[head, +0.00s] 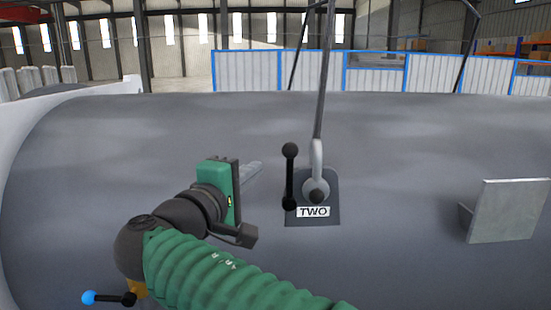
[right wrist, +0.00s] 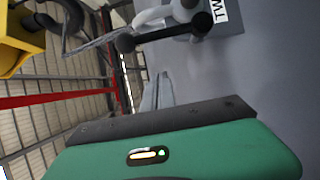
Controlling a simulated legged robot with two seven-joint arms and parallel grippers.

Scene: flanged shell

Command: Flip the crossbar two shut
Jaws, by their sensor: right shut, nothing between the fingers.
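Crossbar two (head: 290,177) is a short black bar with a ball at each end. It stands upright in the head view, at the left edge of a dark plate (head: 330,208) labelled TWO. A grey hook or shackle (head: 317,165) sits beside it on the plate, with a dark line running up from it. My right gripper (head: 256,168) is shut and empty, left of the bar and apart from it. In the right wrist view the fingers (right wrist: 158,90) point up toward the black bar (right wrist: 165,31). My left gripper is not in view.
The plate sits on a large grey curved shell (head: 400,140) with a pale flange (head: 20,140) at the left. A grey angled bracket (head: 508,210) stands at the right. A blue-tipped black bar (head: 108,299) shows at the lower left. A yellow block (right wrist: 18,42) shows in the wrist view.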

